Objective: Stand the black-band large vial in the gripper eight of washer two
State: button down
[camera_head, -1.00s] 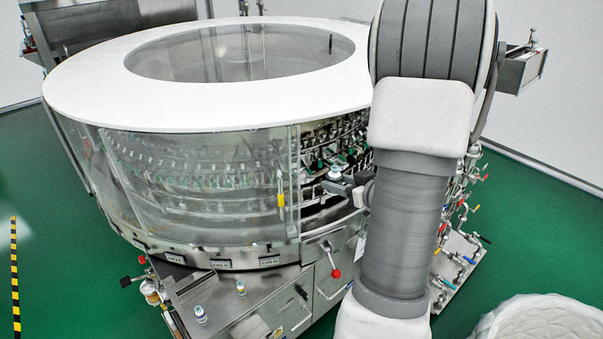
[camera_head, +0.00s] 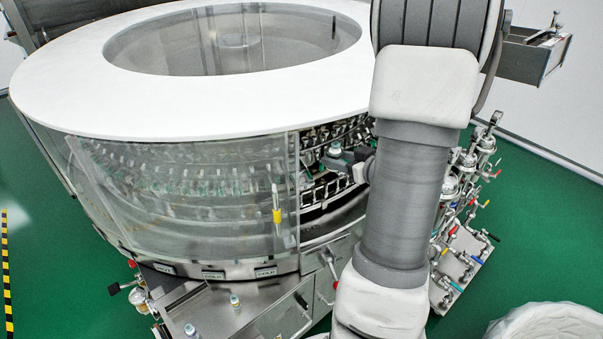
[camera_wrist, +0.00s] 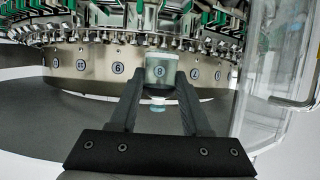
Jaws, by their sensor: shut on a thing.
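In the wrist view my gripper (camera_wrist: 158,100) is shut on a clear large vial (camera_wrist: 160,66), held between the fingertips. A dark ring shows low on the vial, partly hidden by the fingers. The number 8 on the washer's steel ring (camera_wrist: 95,62) shows through the glass. The row of washer grippers (camera_wrist: 190,42) is just above and behind the vial; I cannot tell whether they touch it. In the head view the vial (camera_head: 335,149) and my gripper (camera_head: 353,162) are in the opening of the rotary washer (camera_head: 70,115), partly hidden by my arm.
A clear panel with a yellow-marked handle (camera_head: 277,215) borders the opening on the left. A clear edge (camera_wrist: 255,70) is close on the right in the wrist view. Small vials (camera_head: 235,303) stand on the steel bench (camera_head: 200,310). Valves and pipes (camera_head: 465,230) are at right.

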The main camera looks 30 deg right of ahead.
jog(key=x, duration=0.4)
jog(key=a+f+x, duration=0.1)
jog(key=x, duration=0.3)
jog(key=s+a+f+x, duration=0.1)
jog(key=x, duration=0.4)
jog(key=shift+a+b, duration=0.1)
jog(key=shift+b, duration=0.3)
jog(key=shift+w+f, duration=0.1)
jog(key=shift+f, duration=1.95)
jog(key=shift+f, duration=0.1)
jog(key=shift+f+b, duration=0.15)
jog(key=shift+b, duration=0.25)
jog(key=shift+c, duration=1.8)
grip_release()
